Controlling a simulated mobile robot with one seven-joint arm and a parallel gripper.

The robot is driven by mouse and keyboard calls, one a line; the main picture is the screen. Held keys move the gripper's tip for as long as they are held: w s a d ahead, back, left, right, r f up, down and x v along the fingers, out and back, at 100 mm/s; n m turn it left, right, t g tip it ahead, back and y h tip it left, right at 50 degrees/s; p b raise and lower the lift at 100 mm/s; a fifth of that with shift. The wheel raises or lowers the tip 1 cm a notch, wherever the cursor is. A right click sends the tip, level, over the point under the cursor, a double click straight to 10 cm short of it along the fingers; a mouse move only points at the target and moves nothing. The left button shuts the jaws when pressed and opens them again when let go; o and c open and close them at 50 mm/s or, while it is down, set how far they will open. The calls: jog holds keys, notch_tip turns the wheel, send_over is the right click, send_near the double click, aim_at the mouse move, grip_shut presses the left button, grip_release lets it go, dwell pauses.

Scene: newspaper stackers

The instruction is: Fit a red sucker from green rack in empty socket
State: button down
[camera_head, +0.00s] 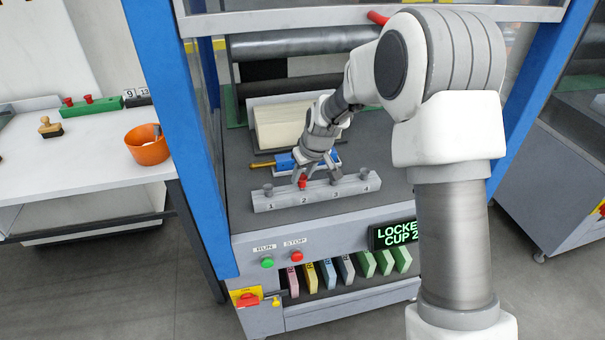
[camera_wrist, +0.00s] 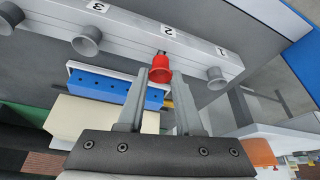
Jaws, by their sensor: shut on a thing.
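A red sucker (camera_head: 303,183) is at position 2 of the grey four-position bar (camera_head: 328,193) inside the machine. In the wrist view the red sucker (camera_wrist: 161,69) sits between my fingertips, its upper end against the bar near a socket. My gripper (camera_wrist: 158,82) points down at the bar and is shut on the red sucker. I cannot tell how deeply it is seated. Grey suckers (camera_head: 268,190) are at positions 1, 3 and 4. The green rack (camera_head: 91,106) on the left table holds two other red suckers (camera_head: 88,99).
A blue tray (camera_head: 286,162) and a stack of paper (camera_head: 283,125) lie behind the bar. Blue posts (camera_head: 180,130) frame the opening. A partly covered display (camera_head: 396,233) reads "LOCKE", "CUP 2". An orange bowl (camera_head: 148,150) and a stamp (camera_head: 50,127) stand on the left table.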

jog(key=shift+f+b, duration=0.6)
jog(key=shift+f, duration=0.15)
dwell(0.5)
jog(key=shift+c, duration=2.4)
grip_release()
jog(key=p+v, duration=0.2)
jog(key=v, duration=1.5)
jog(key=s+d+r+m+t+h+p, duration=0.1)
jog(key=s+d+r+m+p, duration=0.1)
jog(key=s+d+r, duration=0.35)
jog(key=s+d+r+m+h+p, duration=0.1)
jog(key=s+d+r+p, duration=0.1)
jog(key=s+r, duration=0.5)
jog(key=s+d+m+p, duration=0.1)
jog(key=s+d, duration=0.1)
jog(key=s, duration=0.5)
jog(key=s+d+m+p, duration=0.1)
jog(key=s+d+m, duration=0.1)
jog(key=s, duration=0.6)
jog(key=shift+d+r+t+h, duration=0.3)
jog(key=shift+d+r+t, duration=0.1)
jog(key=shift+d, duration=0.2)
jog(key=shift+s, duration=0.1)
